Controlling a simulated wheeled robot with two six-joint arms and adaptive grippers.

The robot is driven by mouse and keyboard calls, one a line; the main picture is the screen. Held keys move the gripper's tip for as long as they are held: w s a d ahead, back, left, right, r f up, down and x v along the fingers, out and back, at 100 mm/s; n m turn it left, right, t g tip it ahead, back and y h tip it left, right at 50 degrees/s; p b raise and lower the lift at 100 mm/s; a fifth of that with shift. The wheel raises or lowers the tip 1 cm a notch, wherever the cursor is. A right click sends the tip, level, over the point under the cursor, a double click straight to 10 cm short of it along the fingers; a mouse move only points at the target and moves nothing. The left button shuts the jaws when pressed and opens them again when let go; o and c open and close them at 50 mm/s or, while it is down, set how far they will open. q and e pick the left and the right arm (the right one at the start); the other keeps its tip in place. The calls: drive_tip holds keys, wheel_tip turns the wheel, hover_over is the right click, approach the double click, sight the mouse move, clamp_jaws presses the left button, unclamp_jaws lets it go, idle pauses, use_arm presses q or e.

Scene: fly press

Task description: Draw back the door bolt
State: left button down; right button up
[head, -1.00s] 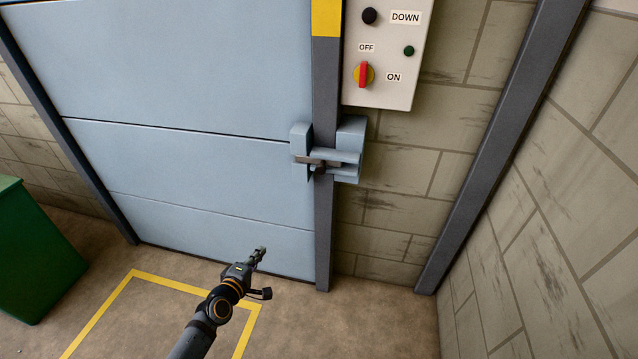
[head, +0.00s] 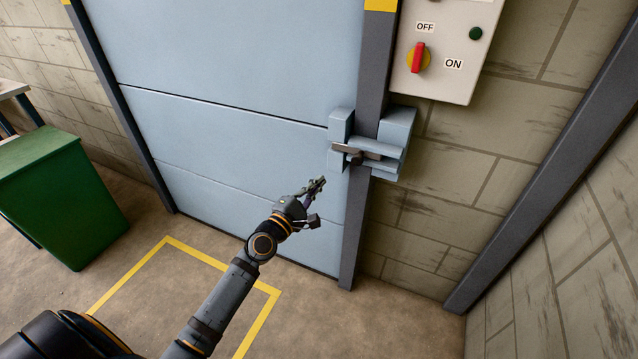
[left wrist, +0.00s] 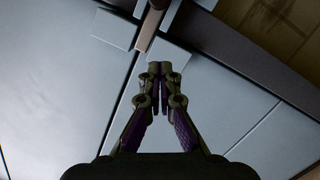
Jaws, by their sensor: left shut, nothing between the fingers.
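The door bolt (head: 362,153) is a dark bar with a short knob, lying across the gap between a light-blue bracket on the door and a light-blue keeper on the frame post. The blue-grey door (head: 240,140) is closed against the post. My left gripper (head: 320,182) is shut and empty, just below and left of the bolt, apart from it. In the left wrist view, its fingertips (left wrist: 160,68) meet in front of the door, and the bolt's brown bar (left wrist: 150,28) shows beyond them at the top. My right gripper is not in view.
A control box (head: 445,50) with a red switch hangs above right of the bolt. A green bin (head: 60,195) stands at the left. A dark post (head: 540,170) rises at the right. Yellow floor lines (head: 215,262) mark the clear floor before the door.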

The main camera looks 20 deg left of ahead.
use_arm(q)
approach(354, 153)
drive_tip(key=w+a+f, duration=0.2)
drive_tip(key=w+a, duration=0.1)
drive_tip(key=shift+w+d+r+p, duration=0.4)
drive_tip(key=shift+r+p, duration=0.05)
drive_tip(key=d, duration=0.1)
drive_tip(key=d+r+p, duration=0.1)
drive_tip(key=d, duration=0.1)
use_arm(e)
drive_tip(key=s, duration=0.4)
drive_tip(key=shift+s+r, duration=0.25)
use_arm(q)
drive_tip(key=shift+s, duration=0.1)
